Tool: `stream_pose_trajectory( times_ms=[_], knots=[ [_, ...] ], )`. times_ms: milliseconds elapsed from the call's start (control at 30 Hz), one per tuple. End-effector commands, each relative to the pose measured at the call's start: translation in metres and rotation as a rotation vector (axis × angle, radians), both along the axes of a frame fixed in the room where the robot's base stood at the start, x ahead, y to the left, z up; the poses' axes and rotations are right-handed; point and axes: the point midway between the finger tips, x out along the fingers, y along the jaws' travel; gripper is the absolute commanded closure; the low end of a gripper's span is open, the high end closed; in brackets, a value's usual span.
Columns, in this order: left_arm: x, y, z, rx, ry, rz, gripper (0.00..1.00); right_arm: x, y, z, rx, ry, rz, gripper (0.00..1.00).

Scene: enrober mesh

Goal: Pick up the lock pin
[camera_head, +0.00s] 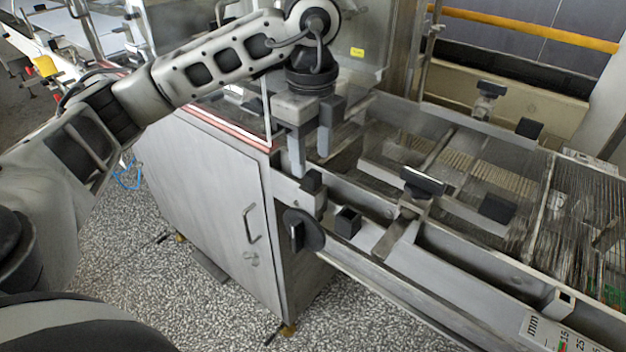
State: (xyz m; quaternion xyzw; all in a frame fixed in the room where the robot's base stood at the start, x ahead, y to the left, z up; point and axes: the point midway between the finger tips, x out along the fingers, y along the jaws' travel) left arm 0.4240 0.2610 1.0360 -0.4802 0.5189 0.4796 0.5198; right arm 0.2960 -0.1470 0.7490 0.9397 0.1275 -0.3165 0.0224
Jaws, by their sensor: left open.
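My left gripper (310,166) points down over the near rail of the machine, its two grey fingers apart with nothing seen between them. A small black knob (313,182) sits on the rail just below the fingertips; I cannot tell whether they touch it. Black-topped T-shaped handles stand on the conveyor frame, one nearer (424,182) and one at the far side (491,88). I cannot tell for certain which of these parts is the lock pin. My right gripper is not in view.
A black round handwheel (303,230) and a black block (347,221) stick out from the near side. The steel cabinet (205,190) stands left, with a wire mesh belt (590,220) at right. Speckled floor is open in front.

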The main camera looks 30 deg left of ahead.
Motion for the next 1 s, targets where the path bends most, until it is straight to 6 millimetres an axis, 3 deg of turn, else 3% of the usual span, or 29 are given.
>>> stream_pose_trajectory(
  times_ms=[200,500,700,1000],
  knots=[
    [-0.001,0.002,-0.031,0.000,0.004,0.001,0.53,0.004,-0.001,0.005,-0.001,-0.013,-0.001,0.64],
    [0.000,0.002,-0.037,0.001,0.001,0.000,0.53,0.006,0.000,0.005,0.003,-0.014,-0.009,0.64],
    [0.000,0.002,-0.036,0.001,0.001,0.001,1.00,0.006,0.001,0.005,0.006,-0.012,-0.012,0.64],
    [0.000,0.002,-0.035,0.000,0.001,0.001,1.00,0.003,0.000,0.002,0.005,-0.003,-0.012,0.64]
  ],
)
